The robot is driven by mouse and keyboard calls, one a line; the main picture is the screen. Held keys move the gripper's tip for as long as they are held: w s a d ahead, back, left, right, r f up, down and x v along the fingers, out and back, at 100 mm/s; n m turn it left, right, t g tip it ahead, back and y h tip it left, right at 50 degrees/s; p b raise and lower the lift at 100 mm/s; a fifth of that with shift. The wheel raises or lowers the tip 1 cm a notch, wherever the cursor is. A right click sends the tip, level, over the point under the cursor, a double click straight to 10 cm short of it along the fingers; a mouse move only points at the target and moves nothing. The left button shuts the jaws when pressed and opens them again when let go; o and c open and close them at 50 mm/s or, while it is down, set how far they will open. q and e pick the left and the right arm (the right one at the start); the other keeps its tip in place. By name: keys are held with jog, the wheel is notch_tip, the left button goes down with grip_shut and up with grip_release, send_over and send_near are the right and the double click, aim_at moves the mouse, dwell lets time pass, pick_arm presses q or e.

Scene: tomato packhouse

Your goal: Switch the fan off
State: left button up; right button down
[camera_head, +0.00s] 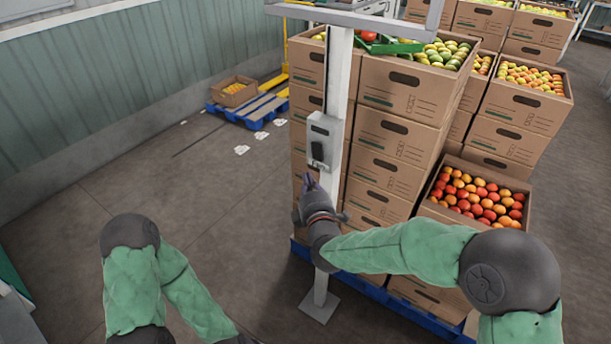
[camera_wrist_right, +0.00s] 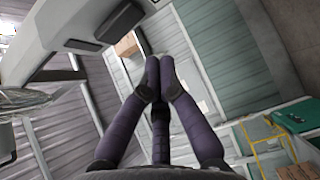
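A grey switch box (camera_head: 331,128) with a dark lever (camera_head: 318,151) is fixed to an upright white post (camera_head: 337,78). In the right wrist view the box (camera_wrist_right: 60,30) fills the upper left, and its black lever (camera_wrist_right: 122,22) sticks out. My right gripper (camera_head: 309,181) is just below the box in the head view, apart from the lever. Its purple fingertips meet in the wrist view (camera_wrist_right: 153,64), with nothing seen between them. A wire guard, likely the fan's (camera_wrist_right: 40,96), shows at the left of the wrist view. My left gripper is out of view below the head picture.
Stacked cartons (camera_head: 398,132) of fruit on a blue pallet stand right behind the post. An open carton of red fruit (camera_head: 430,210) is near my right forearm. The post's foot plate (camera_head: 319,309) is on the floor. The floor to the left is mostly clear.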

jog(key=s+d+f+p, duration=0.1)
jog(key=s, duration=0.6)
jog(key=shift+s+d, duration=0.2)
jog(key=shift+s, duration=0.05)
jog(key=shift+f, duration=0.1)
jog(key=s+d+f+m+g, duration=0.25)
jog(key=f+m+g, duration=0.2)
jog(key=f, duration=0.75)
jog(key=s+d+f+m+g, duration=0.25)
jog(key=f+m+g, duration=0.2)
jog(key=f, duration=0.75)
jog(key=s+d+f+m+g+y, duration=0.1)
jog(key=s+f+m+g, duration=0.7)
jog(key=s+f+m, duration=0.5)
jog(key=s+f, duration=0.3)
jog(key=s, duration=0.3)
jog(key=shift+s, duration=0.4)
jog(key=shift+d+f, duration=0.1)
